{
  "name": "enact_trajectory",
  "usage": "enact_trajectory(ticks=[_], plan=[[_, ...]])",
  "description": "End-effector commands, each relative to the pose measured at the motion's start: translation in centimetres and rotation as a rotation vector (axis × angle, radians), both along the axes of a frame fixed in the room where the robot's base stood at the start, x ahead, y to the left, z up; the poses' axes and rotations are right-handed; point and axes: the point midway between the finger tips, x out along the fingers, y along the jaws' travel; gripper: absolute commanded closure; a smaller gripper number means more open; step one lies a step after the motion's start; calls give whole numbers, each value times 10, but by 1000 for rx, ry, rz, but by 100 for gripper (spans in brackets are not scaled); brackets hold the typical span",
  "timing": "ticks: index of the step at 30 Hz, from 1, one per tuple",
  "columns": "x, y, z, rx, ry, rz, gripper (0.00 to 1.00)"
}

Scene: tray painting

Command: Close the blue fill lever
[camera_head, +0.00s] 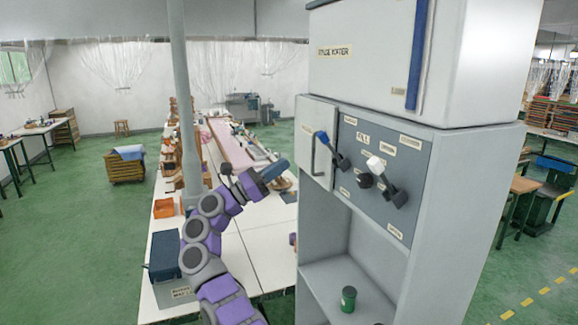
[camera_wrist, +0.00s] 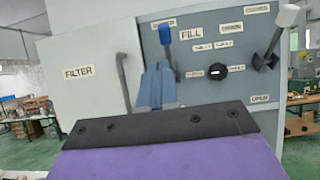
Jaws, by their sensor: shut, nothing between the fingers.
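The blue fill lever (camera_head: 322,138) is on the grey control panel of the machine. Its blue grip leans up and to the left of its dark pivot in the camera_head view. My gripper (camera_head: 283,166) is left of the machine and apart from the lever in the camera_head view. In the camera_wrist view my gripper (camera_wrist: 157,68) is shut and empty, with its fingertips below the blue grip.
A white-tipped lever (camera_head: 376,164) and a black knob (camera_head: 364,181) sit right of the blue lever. A FILTER door (camera_wrist: 92,80) with a bar handle is on the left. A green jar (camera_head: 348,299) stands in the niche below. A long cluttered table (camera_head: 245,235) runs behind my arm.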

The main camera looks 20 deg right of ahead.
Motion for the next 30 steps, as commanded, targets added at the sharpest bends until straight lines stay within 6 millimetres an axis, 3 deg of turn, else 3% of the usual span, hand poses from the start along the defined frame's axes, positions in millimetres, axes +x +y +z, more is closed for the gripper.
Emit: enact_trajectory(ticks=[6, 12, 26, 30], plan=[[0, 39, -3, -2, 0, 3, 100], [0, 63, -7, -1, 2, 2, 100], [-1, 70, -9, 1, 0, 0, 100], [3, 74, 0, -29, 17, 9, 100]])
